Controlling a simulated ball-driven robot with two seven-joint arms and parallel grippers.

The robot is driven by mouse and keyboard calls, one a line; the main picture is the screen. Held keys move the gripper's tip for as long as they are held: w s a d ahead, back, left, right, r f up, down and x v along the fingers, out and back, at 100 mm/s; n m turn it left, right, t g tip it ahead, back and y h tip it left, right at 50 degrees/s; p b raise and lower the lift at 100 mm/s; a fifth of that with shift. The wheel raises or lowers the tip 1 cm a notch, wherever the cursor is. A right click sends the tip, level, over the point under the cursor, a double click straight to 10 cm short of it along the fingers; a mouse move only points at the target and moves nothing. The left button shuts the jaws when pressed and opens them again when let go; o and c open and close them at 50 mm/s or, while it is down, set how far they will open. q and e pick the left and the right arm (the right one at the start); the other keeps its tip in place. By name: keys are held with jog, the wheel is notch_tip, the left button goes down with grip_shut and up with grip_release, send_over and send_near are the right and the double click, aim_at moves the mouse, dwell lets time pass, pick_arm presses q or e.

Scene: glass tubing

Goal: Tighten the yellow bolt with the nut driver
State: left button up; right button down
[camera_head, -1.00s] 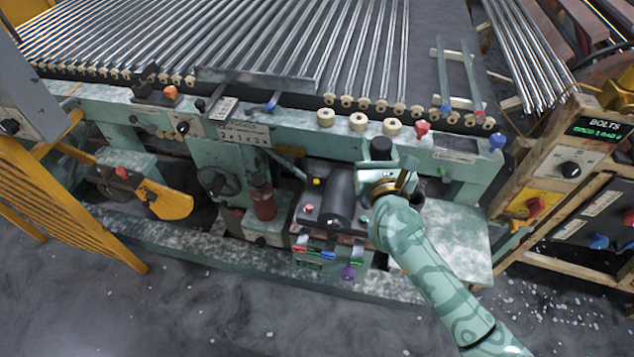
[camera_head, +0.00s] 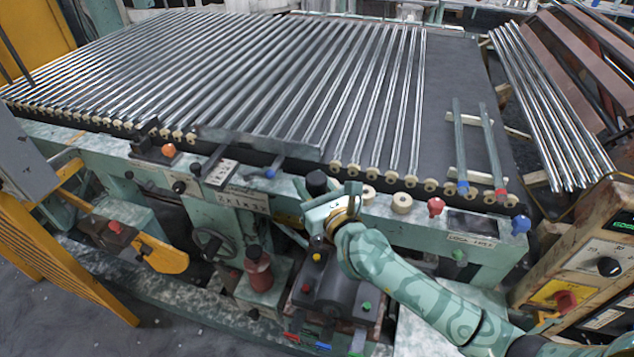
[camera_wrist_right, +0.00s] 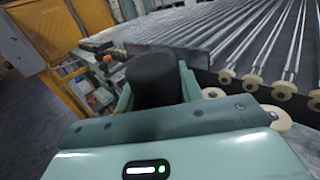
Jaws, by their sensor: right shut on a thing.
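My right gripper (camera_head: 318,203) is shut on a black cylindrical handle, which I take to be the nut driver (camera_head: 316,182). In the right wrist view the black handle (camera_wrist_right: 152,80) stands up between the fingers. A small yellow piece, probably the yellow bolt (camera_head: 317,257), sits on the dark block below my gripper. The gripper is above and behind it in the picture; I cannot tell the height gap. My left gripper is not in view.
The dark block (camera_head: 336,290) also carries a red piece (camera_head: 306,288) and a green piece (camera_head: 366,305). A red bottle-like thing (camera_head: 258,270) stands to its left. Behind lies the machine bed with glass tubes and cream rollers (camera_head: 402,203). A control box (camera_head: 590,265) is at right.

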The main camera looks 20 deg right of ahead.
jog(key=shift+s+a+r, duration=0.1)
jog(key=shift+r, duration=0.15)
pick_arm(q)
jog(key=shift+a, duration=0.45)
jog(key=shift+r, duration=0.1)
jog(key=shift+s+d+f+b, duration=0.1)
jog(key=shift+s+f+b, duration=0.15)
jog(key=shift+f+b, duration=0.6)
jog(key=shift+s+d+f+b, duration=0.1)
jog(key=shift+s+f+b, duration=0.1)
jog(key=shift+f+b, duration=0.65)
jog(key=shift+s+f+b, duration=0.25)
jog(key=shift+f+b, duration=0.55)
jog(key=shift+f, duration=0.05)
pick_arm(e)
jog(key=shift+f, duration=3.15)
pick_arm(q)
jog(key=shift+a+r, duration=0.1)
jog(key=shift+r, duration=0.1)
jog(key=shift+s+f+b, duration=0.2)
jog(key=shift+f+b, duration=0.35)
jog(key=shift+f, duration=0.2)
pick_arm(e)
jog(key=shift+f, duration=0.9)
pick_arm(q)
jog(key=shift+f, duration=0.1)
pick_arm(e)
jog(key=shift+s+f, duration=0.1)
jog(key=shift+f, duration=0.2)
jog(key=shift+r, duration=0.1)
